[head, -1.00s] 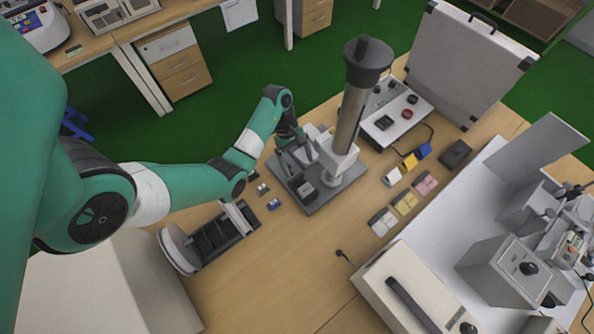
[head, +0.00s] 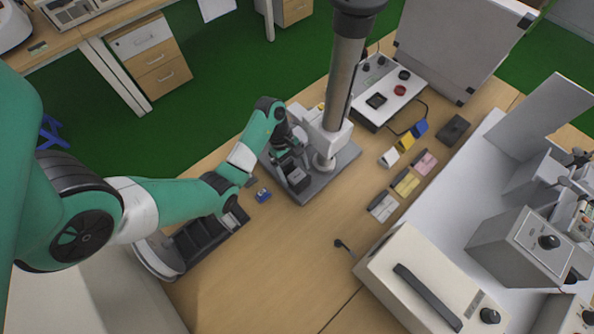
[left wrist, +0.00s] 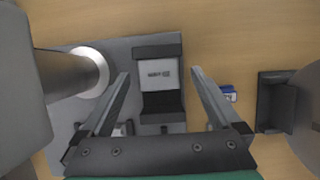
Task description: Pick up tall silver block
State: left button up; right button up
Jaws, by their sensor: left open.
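The silver block (left wrist: 158,75) shows in the left wrist view as a pale grey face with small dark print, seated in a dark holder (left wrist: 160,51) on the test stand's base. My left gripper (left wrist: 160,73) is open, with one finger on each side of the block and gaps between. In the head view, the left gripper (head: 289,150) is just above the holder, partly covering it. The block (head: 298,176) shows small there, and its height is hard to judge. My right gripper is not in view.
The stand's thick column (head: 343,85) rises close beside the gripper. A small blue item (head: 263,195) lies on the table near the stand base (head: 335,163). A black tray (head: 205,240) is under my left arm. Several small coloured blocks (head: 406,183) lie to the right.

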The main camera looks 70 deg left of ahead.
aim_at(296, 175)
pick_arm(q)
jog(key=shift+w+d+f, duration=0.1)
jog(key=shift+d+f, duration=0.1)
jog(key=shift+f, duration=0.3)
grip_shut()
jog(key=shift+r, duration=0.1)
notch_tip(296, 175, up, 10)
jog(key=p, duration=0.8)
jog(key=shift+p, duration=0.35)
